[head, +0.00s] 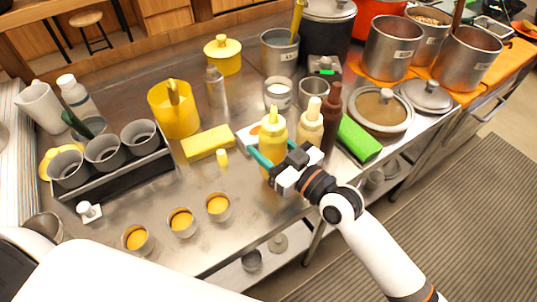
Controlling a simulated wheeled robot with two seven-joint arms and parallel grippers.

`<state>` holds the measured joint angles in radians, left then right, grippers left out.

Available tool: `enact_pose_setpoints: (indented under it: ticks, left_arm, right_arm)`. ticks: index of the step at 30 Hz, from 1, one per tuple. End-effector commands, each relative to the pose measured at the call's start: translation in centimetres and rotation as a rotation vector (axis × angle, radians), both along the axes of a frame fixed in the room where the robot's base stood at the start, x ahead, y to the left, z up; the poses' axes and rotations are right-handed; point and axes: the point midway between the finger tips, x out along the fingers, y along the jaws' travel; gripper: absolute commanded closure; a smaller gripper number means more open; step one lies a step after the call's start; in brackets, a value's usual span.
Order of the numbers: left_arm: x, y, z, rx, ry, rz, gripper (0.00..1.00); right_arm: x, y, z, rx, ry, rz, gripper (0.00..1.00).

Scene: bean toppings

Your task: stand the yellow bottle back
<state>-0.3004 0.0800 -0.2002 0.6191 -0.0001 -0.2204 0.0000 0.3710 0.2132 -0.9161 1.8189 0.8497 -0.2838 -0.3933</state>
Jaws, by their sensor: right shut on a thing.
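The yellow bottle (271,137) stands upright near the right part of the steel counter, beside a cream bottle and a dark brown bottle. My right gripper (268,162) reaches in from the lower right, and its teal fingers are shut around the lower body of the yellow bottle. I cannot tell whether the bottle's base touches the counter. My left gripper is not in view; a large white part of mine fills the lower left.
The cream bottle (309,124) and dark brown bottle (331,117) stand close on the right, with a green block (358,139) beyond. A yellow block (208,143) lies left. Several small cups with orange contents (182,222) stand at the front. Bare counter (245,212) lies right of them.

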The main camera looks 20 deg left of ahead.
Motion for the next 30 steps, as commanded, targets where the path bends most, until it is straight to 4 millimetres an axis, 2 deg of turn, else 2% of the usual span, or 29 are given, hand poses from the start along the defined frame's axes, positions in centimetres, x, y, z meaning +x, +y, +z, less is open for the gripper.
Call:
enact_pose_setpoints:
  ticks: [3, 6, 18, 21, 23, 30]
  left_arm:
    - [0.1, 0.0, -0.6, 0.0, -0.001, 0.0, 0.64]
    - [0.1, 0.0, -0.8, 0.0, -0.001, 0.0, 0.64]
    - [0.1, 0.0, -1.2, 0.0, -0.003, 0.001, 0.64]
    - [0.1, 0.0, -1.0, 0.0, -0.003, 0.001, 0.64]
    - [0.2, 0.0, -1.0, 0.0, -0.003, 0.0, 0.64]
    - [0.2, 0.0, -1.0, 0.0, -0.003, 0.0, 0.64]
  right_arm:
    - [0.1, 0.0, -2.1, -0.002, 0.0, 0.0, 0.55]
    - [0.0, 0.0, -2.9, -0.001, 0.0, 0.0, 0.55]
    - [0.0, 0.0, -3.5, 0.0, 0.0, -0.001, 0.55]
    - [0.0, 0.0, -3.4, 0.0, 0.001, 0.0, 0.35]
    - [0.0, 0.0, -3.4, 0.0, 0.001, 0.0, 0.27]
    - [0.0, 0.0, -3.3, 0.0, 0.001, 0.0, 0.27]
